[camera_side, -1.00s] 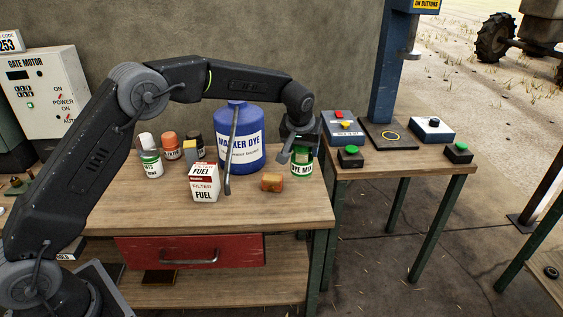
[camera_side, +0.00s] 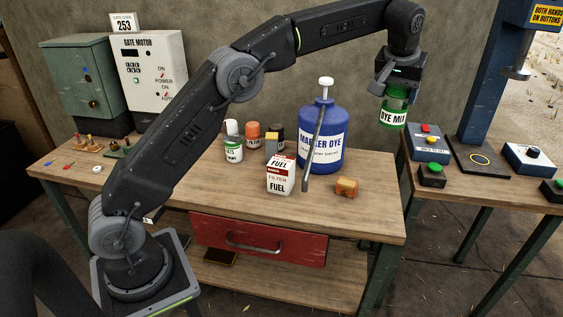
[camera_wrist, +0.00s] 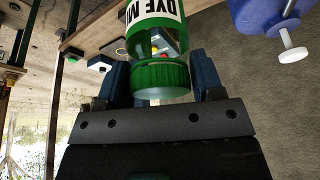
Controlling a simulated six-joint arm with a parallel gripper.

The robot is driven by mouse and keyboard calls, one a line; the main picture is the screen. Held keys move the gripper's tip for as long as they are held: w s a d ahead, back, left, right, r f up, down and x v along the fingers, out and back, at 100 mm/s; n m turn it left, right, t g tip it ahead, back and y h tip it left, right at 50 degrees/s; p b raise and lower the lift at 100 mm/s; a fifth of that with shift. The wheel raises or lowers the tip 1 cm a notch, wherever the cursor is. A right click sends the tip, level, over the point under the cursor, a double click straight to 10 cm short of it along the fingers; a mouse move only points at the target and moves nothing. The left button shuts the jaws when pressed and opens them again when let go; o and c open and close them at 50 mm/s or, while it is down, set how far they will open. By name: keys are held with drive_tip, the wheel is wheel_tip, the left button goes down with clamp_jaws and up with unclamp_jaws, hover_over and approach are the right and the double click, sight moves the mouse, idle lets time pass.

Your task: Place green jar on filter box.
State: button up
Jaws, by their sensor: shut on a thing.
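The green jar (camera_side: 393,110), labelled DYE MIX, is in my gripper (camera_side: 392,92) in the side view, held upright in the air near the workbench's right end, higher than the bench top. In the wrist view the jar's green lid (camera_wrist: 160,79) sits between the two blue-grey fingers of my gripper (camera_wrist: 159,82), which is shut on it. The filter box (camera_side: 281,175), a white and red carton reading FUEL FILTER, stands upright on the bench, to the left of and below my gripper. Its top shows no object on it.
A tall blue MARKER DYE bottle (camera_side: 321,140) with a white pump stands between the box and my gripper. A grey rod (camera_side: 314,150) leans in front of it. An orange-brown block (camera_side: 346,187) lies nearby. Small jars (camera_side: 233,149) stand behind the box.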

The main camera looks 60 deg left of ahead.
drive_tip(key=s+a+r, duration=0.1)
drive_tip(key=s+a, duration=0.5)
drive_tip(key=a, duration=0.5)
drive_tip(key=s+a+r, duration=0.1)
drive_tip(key=s+a, duration=0.6)
drive_tip(key=a, duration=0.4)
drive_tip(key=s+a+f+n, duration=0.1)
drive_tip(key=s+a, duration=0.3)
drive_tip(key=s, duration=0.3)
drive_tip(key=s+a+f+n, duration=0.1)
drive_tip(key=s+a, duration=0.3)
drive_tip(key=s, duration=0.3)
drive_tip(key=shift+y, duration=0.3)
drive_tip(key=shift+w+d+f, duration=1.3)
drive_tip(key=shift+w+f, duration=0.4)
drive_tip(key=shift+f, duration=1)
drive_tip(key=shift+w+d+f, duration=1.3)
drive_tip(key=shift+w+f, duration=0.4)
drive_tip(key=shift+f, duration=1.05)
drive_tip(key=shift+w+d+f, duration=1.3)
drive_tip(key=shift+w+f, duration=0.4)
drive_tip(key=shift+f, duration=1)
drive_tip(key=shift+f, duration=0.1)
drive_tip(key=o, duration=0.9)
